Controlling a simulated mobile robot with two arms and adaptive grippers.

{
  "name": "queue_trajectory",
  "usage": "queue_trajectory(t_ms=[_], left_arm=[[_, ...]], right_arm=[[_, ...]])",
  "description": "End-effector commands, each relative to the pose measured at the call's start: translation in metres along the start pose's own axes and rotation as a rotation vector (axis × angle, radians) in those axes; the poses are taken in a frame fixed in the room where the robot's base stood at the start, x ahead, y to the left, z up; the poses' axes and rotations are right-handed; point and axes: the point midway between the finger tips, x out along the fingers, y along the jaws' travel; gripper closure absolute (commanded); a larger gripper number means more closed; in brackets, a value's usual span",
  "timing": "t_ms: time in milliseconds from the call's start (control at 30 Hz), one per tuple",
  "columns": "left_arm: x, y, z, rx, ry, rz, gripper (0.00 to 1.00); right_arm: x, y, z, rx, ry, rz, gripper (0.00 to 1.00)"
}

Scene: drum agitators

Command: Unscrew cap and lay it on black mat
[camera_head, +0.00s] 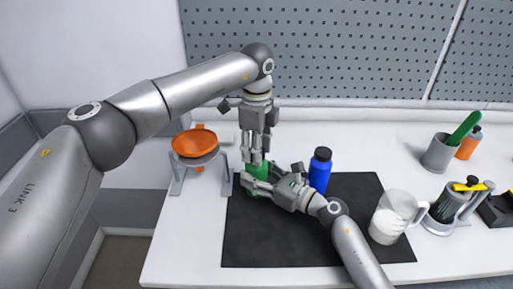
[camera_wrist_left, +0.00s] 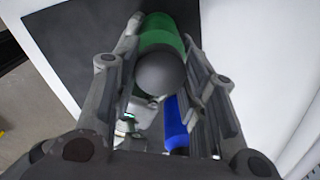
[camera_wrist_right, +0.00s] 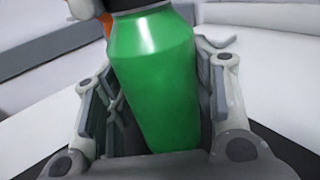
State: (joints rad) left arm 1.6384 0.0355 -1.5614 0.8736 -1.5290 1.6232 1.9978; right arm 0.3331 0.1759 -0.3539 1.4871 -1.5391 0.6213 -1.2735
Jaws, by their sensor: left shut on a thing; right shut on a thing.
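A green bottle (camera_head: 262,172) stands upright on the black mat (camera_head: 275,243), near its back left corner. It fills the middle of the right wrist view (camera_wrist_right: 155,80). Its dark grey cap (camera_wrist_left: 163,73) shows end-on between the fingers in the left wrist view. My left gripper (camera_head: 256,157) points down from above and is shut on the cap. My right gripper (camera_head: 253,186) comes from the front right and is shut around the bottle's body. The fingers hide much of the bottle in the head view.
A blue bottle (camera_head: 320,172) stands close to the right of my grippers. An orange dish (camera_head: 195,142) sits on a stand at left. A jug of white powder (camera_head: 390,218) stands at the mat's right edge. The mat's front left is clear.

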Motion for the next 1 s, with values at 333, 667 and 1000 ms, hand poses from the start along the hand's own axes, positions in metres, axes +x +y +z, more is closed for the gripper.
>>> queue_trajectory(t_ms=[333,667,1000], left_arm=[[-0.006,-0.001,0.001,-0.002,-0.002,-0.002,0.89],[-0.018,0.000,0.001,-0.001,-0.001,-0.001,0.89],[-0.022,0.000,0.000,0.001,0.000,0.000,0.89]], right_arm=[[0.000,-0.001,0.000,0.000,0.000,-0.001,1.00],[0.000,-0.001,0.000,0.000,0.001,-0.001,1.00],[0.000,-0.001,0.000,0.000,0.000,-0.001,1.00]])
